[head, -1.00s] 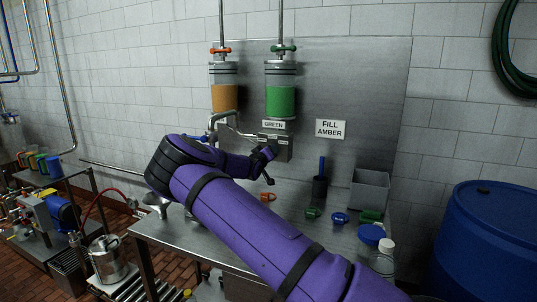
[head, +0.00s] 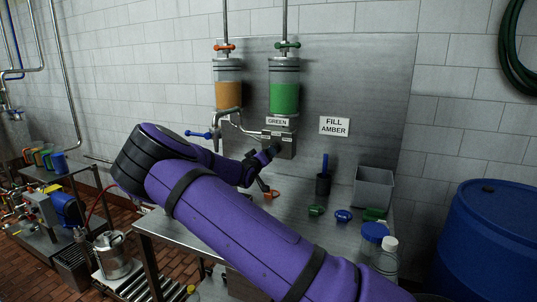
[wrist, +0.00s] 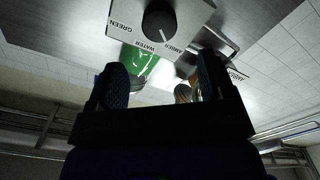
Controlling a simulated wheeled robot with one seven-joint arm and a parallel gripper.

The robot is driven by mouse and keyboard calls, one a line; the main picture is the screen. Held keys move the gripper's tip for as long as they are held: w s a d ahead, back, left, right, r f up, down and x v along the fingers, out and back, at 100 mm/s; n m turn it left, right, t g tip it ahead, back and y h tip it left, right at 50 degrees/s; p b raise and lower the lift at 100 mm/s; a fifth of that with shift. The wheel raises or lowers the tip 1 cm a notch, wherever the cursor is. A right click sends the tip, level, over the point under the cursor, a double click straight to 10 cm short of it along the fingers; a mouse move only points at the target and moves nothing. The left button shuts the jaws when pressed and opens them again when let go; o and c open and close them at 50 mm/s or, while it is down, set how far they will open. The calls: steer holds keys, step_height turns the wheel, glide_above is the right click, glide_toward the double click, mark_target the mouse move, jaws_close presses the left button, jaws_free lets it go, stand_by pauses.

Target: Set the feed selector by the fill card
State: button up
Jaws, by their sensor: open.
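The fill card (head: 335,126) on the steel panel reads FILL AMBER. The feed selector box (head: 284,146) hangs under the green sight glass, beside a GREEN label (head: 277,121). In the wrist view its black round knob (wrist: 158,20) shows a white mark on the lower side, seemingly between the WATER (wrist: 150,44) and AMBER (wrist: 182,48) words; the GREEN word (wrist: 125,26) is at the left. My gripper (head: 270,169) is open and empty just below and in front of the box. In the wrist view my gripper (wrist: 162,76) has its fingers spread, apart from the knob.
Amber (head: 228,95) and green (head: 284,98) glasses stand above. A blue-handled valve (head: 200,135) is left of the box. A blue drum (head: 487,240) stands right.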

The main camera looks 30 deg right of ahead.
steer(key=shift+v, duration=1.2)
